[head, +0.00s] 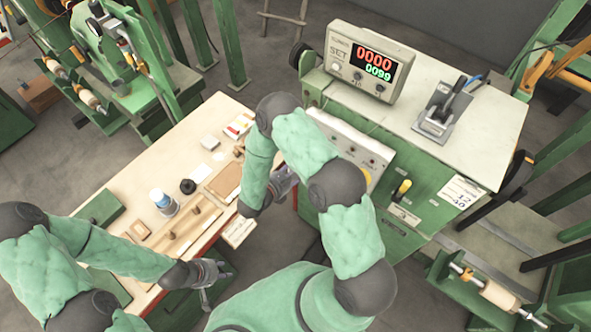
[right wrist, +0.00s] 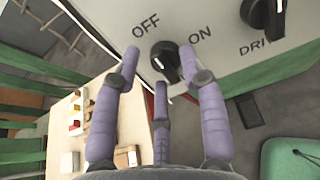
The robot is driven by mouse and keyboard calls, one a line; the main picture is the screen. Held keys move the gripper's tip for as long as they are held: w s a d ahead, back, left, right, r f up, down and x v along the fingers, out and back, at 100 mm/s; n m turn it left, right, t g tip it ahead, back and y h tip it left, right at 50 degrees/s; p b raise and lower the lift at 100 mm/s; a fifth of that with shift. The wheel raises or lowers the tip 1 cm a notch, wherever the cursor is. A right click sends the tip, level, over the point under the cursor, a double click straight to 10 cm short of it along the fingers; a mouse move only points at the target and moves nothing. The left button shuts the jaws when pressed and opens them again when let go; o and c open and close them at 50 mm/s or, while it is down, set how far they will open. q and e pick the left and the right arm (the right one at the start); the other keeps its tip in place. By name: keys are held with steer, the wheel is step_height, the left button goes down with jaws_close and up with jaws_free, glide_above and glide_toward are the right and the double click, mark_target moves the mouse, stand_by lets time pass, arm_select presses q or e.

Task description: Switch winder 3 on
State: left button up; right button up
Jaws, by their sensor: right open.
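The green winder (head: 405,195) stands at the right in the head view, with a pale control panel (head: 350,148) on its front. I see no readable winder number on it. In the right wrist view a black rotary knob (right wrist: 165,64) sits between the labels OFF and ON. Which label it points to is unclear. My right gripper (right wrist: 159,62) is open, its purple fingers spread around the knob's near side without visibly gripping it. In the head view my right arm partly hides this gripper and the knob. My left gripper (head: 210,278) is empty and looks open beside the workbench's near edge.
A counter (head: 370,62) showing red 0000 and green 0099 stands on the winder. A second knob (right wrist: 263,14), labelled DRI..., is right of the first. The workbench (head: 140,185) at left holds a bottle, small blocks and trays.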

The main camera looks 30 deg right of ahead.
steer(key=shift+w+d+f, duration=0.15)
steer(key=shift+d, duration=0.2)
steer(key=c, duration=0.8)
steer(key=shift+m+b, duration=0.4)
steer(key=shift+b, duration=0.3)
steer(key=m+b, duration=0.7)
steer(key=b, duration=0.4)
steer(key=m+b, duration=0.8)
steer(key=b, duration=0.4)
steer(key=shift+s+d, duration=0.2)
steer(key=shift+r+m+b, duration=0.25)
steer(key=shift+m+b, duration=0.85)
steer(key=shift+b, duration=0.45)
